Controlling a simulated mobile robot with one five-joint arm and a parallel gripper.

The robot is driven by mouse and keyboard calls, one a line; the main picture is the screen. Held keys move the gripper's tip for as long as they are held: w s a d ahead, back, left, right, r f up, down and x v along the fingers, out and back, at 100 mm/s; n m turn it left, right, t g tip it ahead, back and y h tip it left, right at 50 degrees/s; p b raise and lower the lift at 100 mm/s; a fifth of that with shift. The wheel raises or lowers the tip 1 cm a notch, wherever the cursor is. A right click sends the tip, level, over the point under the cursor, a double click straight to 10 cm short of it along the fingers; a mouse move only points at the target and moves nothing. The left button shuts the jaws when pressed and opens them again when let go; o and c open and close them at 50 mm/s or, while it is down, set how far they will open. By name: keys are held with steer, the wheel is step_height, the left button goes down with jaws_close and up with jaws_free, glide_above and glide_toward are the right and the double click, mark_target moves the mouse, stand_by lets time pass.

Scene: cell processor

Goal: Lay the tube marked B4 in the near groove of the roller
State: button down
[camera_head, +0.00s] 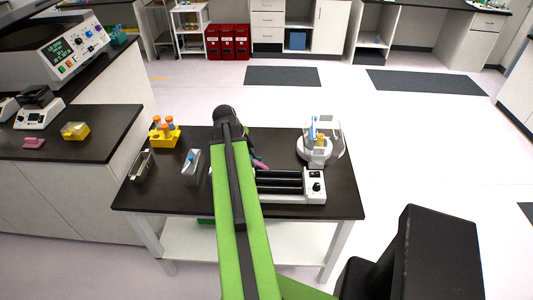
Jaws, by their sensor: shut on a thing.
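The roller (280,182) is a white unit with dark rollers and a control box with a knob at its right end. It sits on the dark table, right of my green arm, which covers its left part. Its grooves look empty where I can see them. A small pink-purple piece (260,164) sticks out from behind my arm just beyond the roller; I cannot tell whether it is a tube. My gripper is hidden behind my arm. Tubes with orange caps (168,127) stand in a yellow rack (164,141) at the back left. No B4 mark is readable.
A clear holder with a blue-topped item (191,163) and a grey metal tray (142,167) stand left of my arm. A white round device (315,151) stands at the back right of the table (340,196). The table's front right corner is clear.

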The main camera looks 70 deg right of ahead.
steer(key=s+d+r+m+g+h, duration=0.1)
steer(key=s+d+r+m+g, duration=0.1)
steer(key=s+d+r+g, duration=0.3)
steer(key=shift+t, duration=0.5)
steer(key=f+b, duration=0.2)
steer(key=f, duration=0.1)
steer(key=f+b, duration=0.3)
steer(key=s+f+b, duration=0.1)
steer(key=f+b, duration=0.2)
steer(key=f, duration=0.1)
steer(key=shift+s+a, duration=0.1)
steer(key=shift+a, duration=0.25)
steer(key=c, duration=1.2)
jaws_free()
steer(key=shift+o, duration=0.2)
steer(key=shift+r, duration=0.1)
